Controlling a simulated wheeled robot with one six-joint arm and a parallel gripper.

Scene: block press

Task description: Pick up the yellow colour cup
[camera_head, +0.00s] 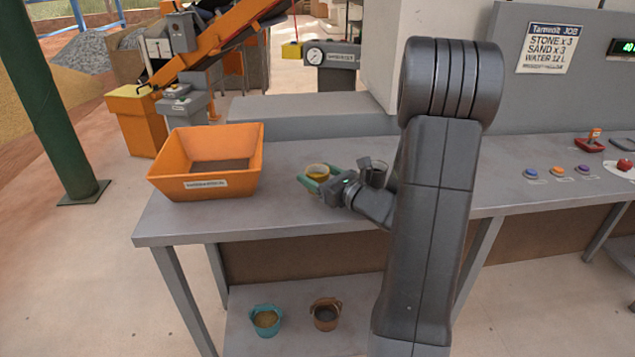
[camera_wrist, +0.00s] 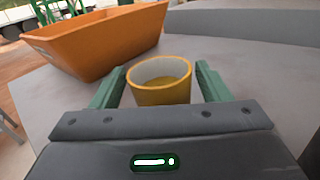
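The yellow colour cup (camera_head: 318,171) stands upright on the grey bench, right of the orange tray. It also shows in the wrist view (camera_wrist: 161,88), with a pale inside. My gripper (camera_head: 320,180) has green fingers, one on each side of the cup. In the wrist view the fingers of my gripper (camera_wrist: 160,82) are spread, with a narrow gap showing beside the cup on both sides. The cup's lower part is hidden behind the gripper body.
The orange tray (camera_head: 175,182) stands at the bench's left end and shows in the wrist view (camera_wrist: 75,62). Coloured buttons (camera_head: 556,171) line the bench at right. A teal bucket (camera_head: 258,331) and a brown bucket (camera_head: 316,326) sit below.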

